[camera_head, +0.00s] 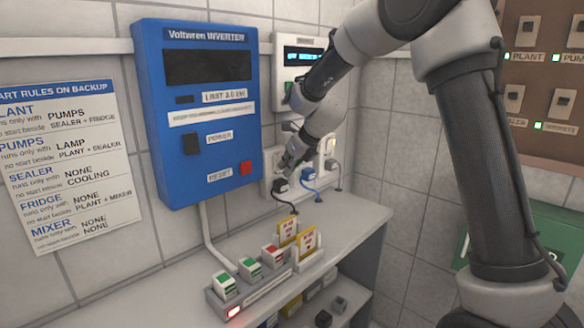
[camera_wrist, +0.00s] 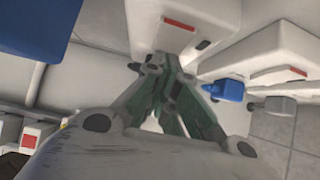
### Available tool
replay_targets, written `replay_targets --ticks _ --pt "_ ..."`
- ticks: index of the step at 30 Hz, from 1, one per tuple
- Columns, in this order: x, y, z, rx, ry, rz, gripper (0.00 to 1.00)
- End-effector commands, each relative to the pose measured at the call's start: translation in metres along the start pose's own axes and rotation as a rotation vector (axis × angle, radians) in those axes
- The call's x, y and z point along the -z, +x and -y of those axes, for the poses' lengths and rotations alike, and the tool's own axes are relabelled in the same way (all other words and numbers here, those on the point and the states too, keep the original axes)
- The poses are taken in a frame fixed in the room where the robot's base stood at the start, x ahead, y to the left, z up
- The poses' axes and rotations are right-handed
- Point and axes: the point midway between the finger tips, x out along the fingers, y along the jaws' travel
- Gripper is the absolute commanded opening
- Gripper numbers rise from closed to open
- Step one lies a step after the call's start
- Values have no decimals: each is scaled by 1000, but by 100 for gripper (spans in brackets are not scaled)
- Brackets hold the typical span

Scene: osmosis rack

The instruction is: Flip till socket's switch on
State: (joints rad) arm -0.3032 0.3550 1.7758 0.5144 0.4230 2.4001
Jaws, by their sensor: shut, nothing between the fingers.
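A row of white wall sockets shows in the head view, with one socket (camera_head: 268,160) right behind my gripper (camera_head: 285,168). In the wrist view, a white socket (camera_wrist: 205,20) with a red-marked strip (camera_wrist: 181,23) lies just beyond my fingertips (camera_wrist: 163,62). A second socket (camera_wrist: 262,50) to its right has a similar red strip (camera_wrist: 283,73). My gripper is shut and empty, close to the first socket; I cannot tell whether it touches. No till label is readable, and the switch position is unclear.
A black plug (camera_head: 280,185) and a blue plug (camera_head: 308,174) hang beside my gripper. A blue inverter box (camera_head: 200,110) is at left. A shelf (camera_head: 345,228) below carries a strip of labelled blocks (camera_head: 250,268). A white unit (camera_head: 296,52) is above.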

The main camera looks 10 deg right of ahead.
Motion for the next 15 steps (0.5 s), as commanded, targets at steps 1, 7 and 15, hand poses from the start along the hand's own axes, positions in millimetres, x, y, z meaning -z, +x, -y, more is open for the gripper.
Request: replay_targets --ticks 1,7,15 --pt "0 0 0 0 0 0 0" --pt "0 0 0 0 0 0 0" --pt "-3 7 0 0 -1 -1 0"
